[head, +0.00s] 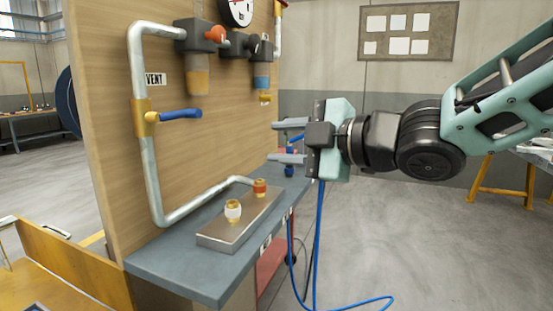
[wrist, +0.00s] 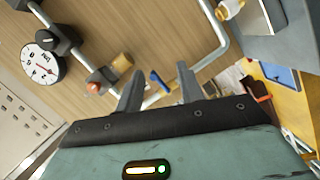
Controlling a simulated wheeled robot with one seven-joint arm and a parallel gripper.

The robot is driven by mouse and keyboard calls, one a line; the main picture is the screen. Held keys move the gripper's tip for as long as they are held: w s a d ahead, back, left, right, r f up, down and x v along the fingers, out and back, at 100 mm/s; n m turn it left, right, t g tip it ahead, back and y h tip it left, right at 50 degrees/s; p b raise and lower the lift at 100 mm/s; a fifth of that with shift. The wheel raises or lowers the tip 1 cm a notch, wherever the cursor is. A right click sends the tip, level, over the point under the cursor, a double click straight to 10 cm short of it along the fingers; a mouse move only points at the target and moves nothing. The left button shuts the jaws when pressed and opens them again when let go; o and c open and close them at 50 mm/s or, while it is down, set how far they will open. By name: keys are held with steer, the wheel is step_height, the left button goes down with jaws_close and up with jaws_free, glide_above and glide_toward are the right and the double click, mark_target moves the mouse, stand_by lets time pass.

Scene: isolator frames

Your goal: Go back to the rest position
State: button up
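My gripper (head: 290,142) is held out in front of the wooden panel (head: 205,135), to the right of its fittings in the head view. Its two fingers are spread apart with nothing between them. In the wrist view my gripper (wrist: 160,92) also shows open, its fingers pointing toward the panel. A blue-handled valve (head: 180,115) on the grey pipe (head: 143,75) lies beyond the fingers; its blue handle (wrist: 160,82) shows between them in the wrist view, apart from them.
A blue-grey shelf (head: 190,268) below the panel carries a metal block (head: 240,222) with two capped fittings. A gauge (head: 237,10) and valves are above. Blue hoses (head: 318,240) hang below my gripper. Open floor (head: 430,250) lies to the right, with a yellow trestle (head: 500,190) behind.

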steer(key=s+d+f+m+g+h, duration=0.1)
steer(key=s+d+f+m+h, duration=0.25)
steer(key=f, duration=0.25)
steer(key=s+d+f+m+g+h, duration=0.25)
steer(key=s+f+m, duration=0.2)
steer(key=f, duration=0.25)
steer(key=s+d+f+m+g+h, duration=0.1)
steer(key=s+d+f+m+h, duration=0.1)
steer(key=s+f+m+h, duration=0.3)
steer(key=s+d+f+m+g+h, duration=0.1)
steer(key=s+d+f+m+g, duration=0.15)
steer(key=s, duration=0.35)
steer(key=s+d+f+m+g+h, duration=0.1)
steer(key=s+d+f+g, duration=0.15)
steer(key=s, duration=0.35)
step_height(320, 180, up, 19)
steer(key=w+p, duration=0.1)
steer(key=p, duration=1.8)
steer(key=shift+a+r+p, duration=0.15)
steer(key=shift+a+p, duration=0.05)
steer(key=shift+p, duration=0.15)
